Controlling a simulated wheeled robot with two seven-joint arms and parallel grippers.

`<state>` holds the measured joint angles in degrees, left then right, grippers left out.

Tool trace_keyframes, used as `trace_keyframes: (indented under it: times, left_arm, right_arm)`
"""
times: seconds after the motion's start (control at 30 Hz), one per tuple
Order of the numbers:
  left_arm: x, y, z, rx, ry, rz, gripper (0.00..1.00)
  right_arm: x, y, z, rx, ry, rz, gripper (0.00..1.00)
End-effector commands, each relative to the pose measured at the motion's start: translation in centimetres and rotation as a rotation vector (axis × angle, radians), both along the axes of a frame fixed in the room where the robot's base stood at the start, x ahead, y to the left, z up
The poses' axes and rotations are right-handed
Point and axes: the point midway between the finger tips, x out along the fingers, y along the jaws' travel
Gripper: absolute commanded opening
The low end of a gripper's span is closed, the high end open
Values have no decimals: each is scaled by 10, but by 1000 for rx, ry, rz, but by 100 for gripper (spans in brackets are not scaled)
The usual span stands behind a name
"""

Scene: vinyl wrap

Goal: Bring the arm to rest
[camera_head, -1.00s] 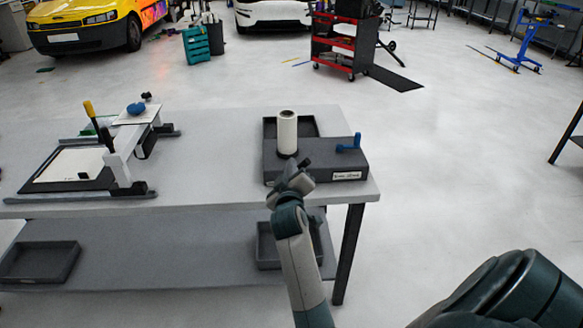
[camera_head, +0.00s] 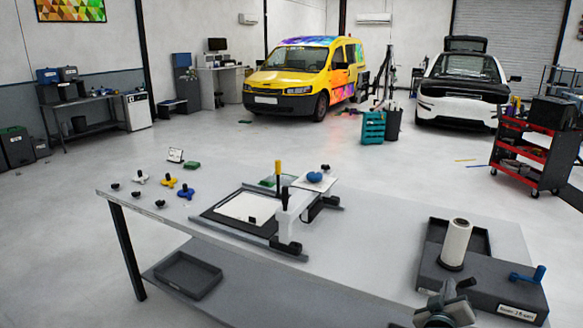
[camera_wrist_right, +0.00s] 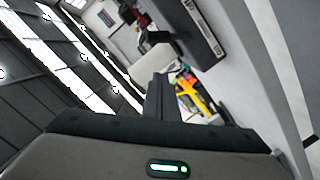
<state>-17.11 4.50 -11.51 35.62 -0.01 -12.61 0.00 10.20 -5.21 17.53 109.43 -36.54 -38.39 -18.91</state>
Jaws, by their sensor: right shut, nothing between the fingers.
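My right gripper (camera_head: 458,292) shows at the bottom edge of the head view, in front of the dark grey roll station (camera_head: 462,287) on the table. Its fingers are together with nothing between them. In the right wrist view the closed fingers (camera_wrist_right: 158,98) point up into the picture, tilted against the room. A white roll (camera_head: 456,243) stands upright on the station. Whether the gripper touches the station cannot be told. My left gripper is not in view.
The grey table (camera_head: 370,245) holds a cutting frame (camera_head: 240,208) and several small coloured knobs (camera_head: 186,191). A dark tray (camera_head: 188,275) lies on the lower shelf. A red tool cart (camera_head: 530,155), yellow van (camera_head: 300,78) and white car (camera_head: 460,90) stand behind on open floor.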

Motion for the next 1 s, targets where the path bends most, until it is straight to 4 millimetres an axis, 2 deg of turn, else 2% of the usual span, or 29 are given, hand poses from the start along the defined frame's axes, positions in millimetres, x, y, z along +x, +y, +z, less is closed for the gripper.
trace_keyframes:
  times: [0.17,0.33,0.47,0.5,0.57,0.7,0.77,0.87,1.0]
  left_arm:
    - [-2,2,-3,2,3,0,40]
    - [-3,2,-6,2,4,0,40]
    - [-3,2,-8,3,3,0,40]
    - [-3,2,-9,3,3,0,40]
    - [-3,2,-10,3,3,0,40]
    - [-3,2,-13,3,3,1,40]
    - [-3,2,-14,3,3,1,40]
    - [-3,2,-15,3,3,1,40]
    - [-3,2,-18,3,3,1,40]
  right_arm:
    - [9,23,-61,45,67,68,0]
    - [9,58,-151,122,167,157,0]
    - [-4,87,-228,193,254,217,0]
    - [-11,96,-251,215,280,235,0]
    - [-23,108,-285,248,321,255,0]
    - [-60,136,-362,329,416,294,0]
    - [-79,146,-393,363,456,305,0]
    - [-116,162,-442,419,525,318,0]
    - [-176,181,-505,495,621,324,0]
